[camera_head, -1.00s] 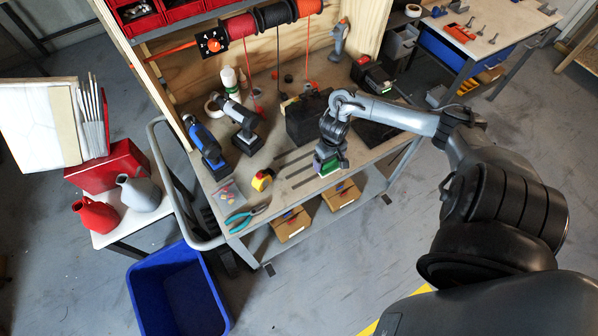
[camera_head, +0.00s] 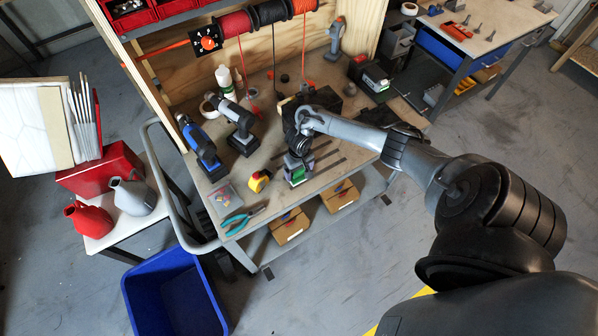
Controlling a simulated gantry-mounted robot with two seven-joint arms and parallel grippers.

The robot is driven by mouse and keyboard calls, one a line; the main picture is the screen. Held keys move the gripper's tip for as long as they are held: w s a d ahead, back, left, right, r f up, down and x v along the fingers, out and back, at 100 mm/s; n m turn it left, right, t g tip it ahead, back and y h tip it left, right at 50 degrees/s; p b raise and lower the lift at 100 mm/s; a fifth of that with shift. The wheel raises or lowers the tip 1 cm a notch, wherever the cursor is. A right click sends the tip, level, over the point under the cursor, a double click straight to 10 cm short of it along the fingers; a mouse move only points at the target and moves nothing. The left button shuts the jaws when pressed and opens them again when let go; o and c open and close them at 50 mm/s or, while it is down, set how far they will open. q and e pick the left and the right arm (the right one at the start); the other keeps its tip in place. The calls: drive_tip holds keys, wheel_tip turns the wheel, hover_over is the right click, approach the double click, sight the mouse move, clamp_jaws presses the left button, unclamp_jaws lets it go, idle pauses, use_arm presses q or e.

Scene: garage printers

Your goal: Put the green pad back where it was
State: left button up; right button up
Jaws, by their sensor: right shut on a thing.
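The green pad (camera_head: 297,178) is at the end of my right arm, over the front middle of the workbench. A purple patch shows beside the green one. My right gripper (camera_head: 298,165) points down and is shut on the green pad; its fingers are small and partly hidden here. I cannot tell whether the pad touches the bench top (camera_head: 328,178) or hangs just above it. My left gripper is not in view.
A yellow tape measure (camera_head: 259,181) lies just left of the gripper. Pliers (camera_head: 243,219), a blue tool (camera_head: 202,150) and a grey drill (camera_head: 238,125) are further left. A black case (camera_head: 318,102) stands behind. Cardboard boxes (camera_head: 290,226) sit on the shelf below.

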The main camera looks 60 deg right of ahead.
drive_tip(key=shift+f, duration=0.35)
drive_tip(key=o, duration=0.7)
